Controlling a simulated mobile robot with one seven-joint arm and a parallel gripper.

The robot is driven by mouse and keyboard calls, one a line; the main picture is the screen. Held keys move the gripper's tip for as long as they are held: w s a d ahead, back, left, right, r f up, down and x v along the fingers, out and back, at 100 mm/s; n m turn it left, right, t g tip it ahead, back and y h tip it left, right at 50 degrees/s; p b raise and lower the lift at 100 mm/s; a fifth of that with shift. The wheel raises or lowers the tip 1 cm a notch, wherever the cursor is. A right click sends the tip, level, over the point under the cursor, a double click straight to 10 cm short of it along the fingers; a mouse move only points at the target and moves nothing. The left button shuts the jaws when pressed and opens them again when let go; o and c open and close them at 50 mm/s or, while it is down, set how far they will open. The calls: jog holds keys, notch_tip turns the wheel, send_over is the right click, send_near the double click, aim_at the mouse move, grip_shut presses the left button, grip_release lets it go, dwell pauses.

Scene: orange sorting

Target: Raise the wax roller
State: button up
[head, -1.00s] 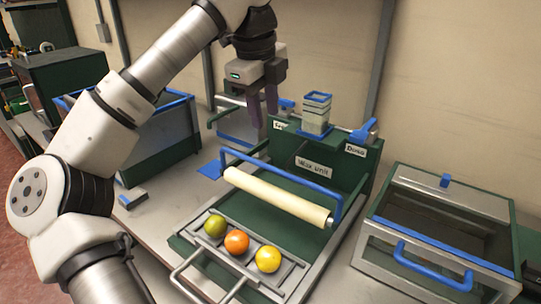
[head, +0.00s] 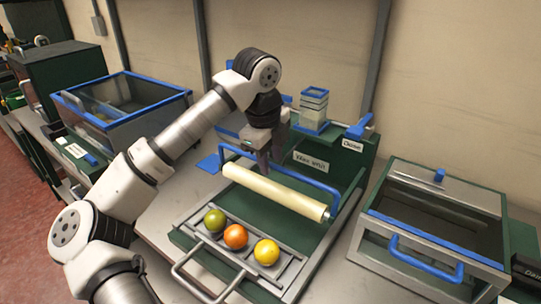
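The wax roller (head: 275,190) is a long cream cylinder lying across the green wax unit (head: 320,182). A blue bar handle (head: 300,178) runs behind and over it, joined at the roller's ends. My gripper (head: 270,165) points down just behind the roller, by the left half of the blue bar. Its dark fingers overlap the bar in the head view. I cannot tell whether they touch it or how far apart they are. A green (head: 214,220), an orange (head: 235,237) and a yellow fruit (head: 266,251) sit in the tray in front of the roller.
A clear bin with a blue handle (head: 425,262) stands on the right. Another blue-rimmed bin (head: 122,108) stands at the back left. A metal tray handle (head: 205,285) sticks out at the front. A blue-topped stack (head: 314,105) stands behind the roller.

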jog(key=shift+c, duration=0.2)
grip_shut()
jog(key=shift+r, duration=0.1)
